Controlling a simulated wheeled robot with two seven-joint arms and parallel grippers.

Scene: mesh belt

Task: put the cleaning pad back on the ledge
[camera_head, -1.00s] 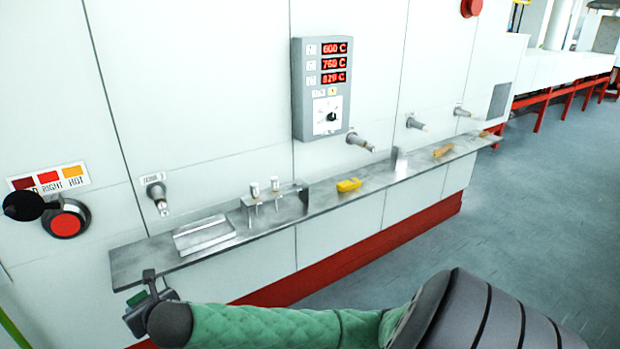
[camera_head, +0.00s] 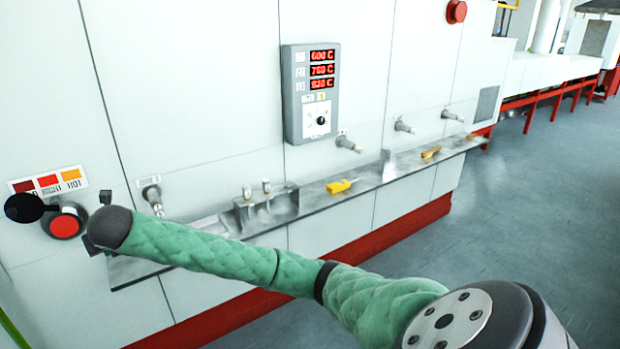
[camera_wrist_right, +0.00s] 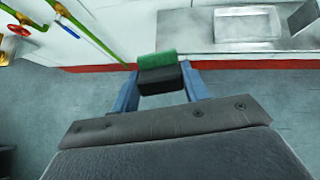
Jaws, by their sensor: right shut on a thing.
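The cleaning pad (camera_wrist_right: 156,62), green on top and dark below, is between the blue fingers of my right gripper (camera_wrist_right: 158,84) in the right wrist view. The gripper is shut on it. In the head view my right gripper (camera_head: 98,222) is mostly hidden behind my green-sleeved wrist, and the pad is hidden. The grey ledge (camera_head: 405,165) runs along the white wall, its left part covered by my arm. My left gripper is not in view.
A shallow metal tray (camera_wrist_right: 247,25) sits on the ledge near its left end. Farther right are a small rack (camera_head: 266,205), a yellow object (camera_head: 340,186) and an orange one (camera_head: 430,152). Wall nozzles (camera_head: 152,195) and a red button (camera_head: 64,225) stick out nearby.

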